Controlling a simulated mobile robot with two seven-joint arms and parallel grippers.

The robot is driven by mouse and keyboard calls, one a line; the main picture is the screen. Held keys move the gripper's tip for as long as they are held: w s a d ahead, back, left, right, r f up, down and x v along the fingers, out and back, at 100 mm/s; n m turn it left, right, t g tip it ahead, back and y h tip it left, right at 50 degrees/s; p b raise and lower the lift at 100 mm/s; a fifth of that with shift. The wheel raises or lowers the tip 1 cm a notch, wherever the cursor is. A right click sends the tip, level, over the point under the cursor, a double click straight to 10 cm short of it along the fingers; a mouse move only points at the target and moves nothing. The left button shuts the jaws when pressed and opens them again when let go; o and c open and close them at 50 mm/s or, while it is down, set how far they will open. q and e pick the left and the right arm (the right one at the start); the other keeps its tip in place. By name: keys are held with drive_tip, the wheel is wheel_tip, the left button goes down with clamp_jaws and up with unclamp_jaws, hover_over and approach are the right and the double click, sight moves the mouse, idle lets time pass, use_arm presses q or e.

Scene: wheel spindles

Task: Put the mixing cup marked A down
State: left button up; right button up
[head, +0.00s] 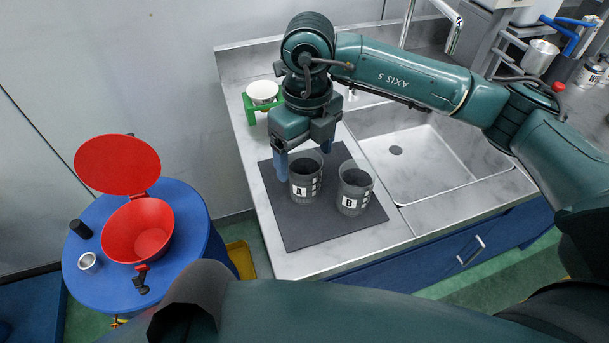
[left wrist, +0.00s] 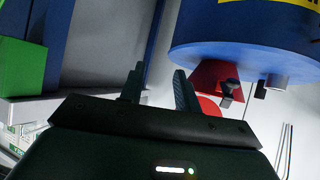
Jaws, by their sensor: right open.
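The cup marked B (head: 355,192) stands upright on the mat just to the right. My left gripper (left wrist: 159,90) shows in the left wrist view with its fingers apart and nothing between them.
A sink (head: 420,165) lies right of the mat. A white bowl in a green stand (head: 249,109) is behind it. At left, a round blue table (head: 199,225) carries a red lidded container (head: 124,243), a small metal cup (head: 89,262) and a black cylinder (head: 81,229).

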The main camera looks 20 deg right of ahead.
drive_tip(key=shift+s+f+p, duration=0.1)
drive_tip(key=shift+f+p, duration=0.55)
drive_tip(key=shift+f, duration=2.05)
drive_tip(key=c, duration=1.1)
drive_tip(key=shift+r, duration=0.1)
drive_tip(key=shift+c, duration=0.2)
